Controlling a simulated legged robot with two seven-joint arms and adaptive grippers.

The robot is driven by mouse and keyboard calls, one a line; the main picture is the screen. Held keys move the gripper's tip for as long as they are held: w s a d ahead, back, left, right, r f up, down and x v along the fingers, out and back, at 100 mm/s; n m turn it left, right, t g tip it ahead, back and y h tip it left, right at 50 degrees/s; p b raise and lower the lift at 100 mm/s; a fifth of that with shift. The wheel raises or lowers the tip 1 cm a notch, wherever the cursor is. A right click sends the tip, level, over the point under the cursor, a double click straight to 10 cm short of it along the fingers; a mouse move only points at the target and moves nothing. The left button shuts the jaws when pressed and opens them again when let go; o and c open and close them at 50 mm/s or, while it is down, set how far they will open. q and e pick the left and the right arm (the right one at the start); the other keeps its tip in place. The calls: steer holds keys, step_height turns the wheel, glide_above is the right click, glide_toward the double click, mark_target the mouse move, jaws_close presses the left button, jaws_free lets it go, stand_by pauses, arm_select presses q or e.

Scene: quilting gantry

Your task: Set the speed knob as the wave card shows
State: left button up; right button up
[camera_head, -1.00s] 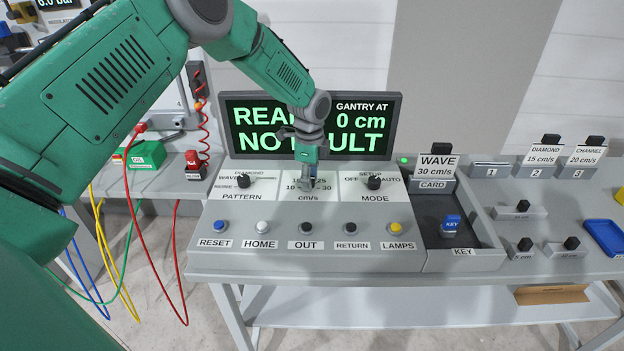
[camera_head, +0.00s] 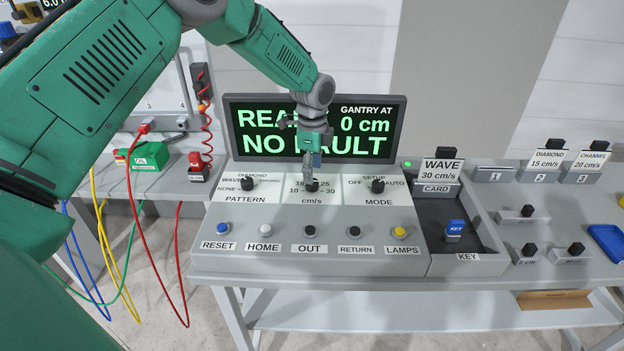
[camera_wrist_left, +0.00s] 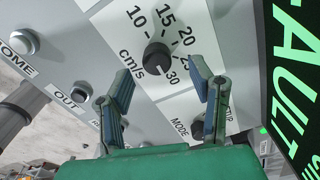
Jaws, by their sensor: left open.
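The speed knob (camera_head: 312,186) is a black round knob on a white plate marked 10 to 30 cm/s. In the left wrist view the knob (camera_wrist_left: 157,58) sits nearer the 30 mark, but I cannot clearly read its pointer. The wave card (camera_head: 440,168) stands in the CARD holder and reads WAVE 30 cm/s. My left gripper (camera_head: 312,170) is open just above the speed knob. In the left wrist view the open fingers (camera_wrist_left: 162,80) lie either side of the knob's near side, apart from it. My right gripper is not in view.
The PATTERN knob (camera_head: 247,184) and MODE knob (camera_head: 378,185) flank the speed knob closely. Several buttons line the front, including OUT (camera_head: 310,231). The screen (camera_head: 390,110) behind reads READY, NO FAULT, 0 cm, partly covered by my arm. A blue key (camera_head: 455,229) stands in the KEY tray.

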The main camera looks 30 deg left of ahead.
arm_select(q)
step_height(320, 180, up, 8)
steer(key=shift+a, duration=0.3)
steer(key=shift+d, duration=0.15)
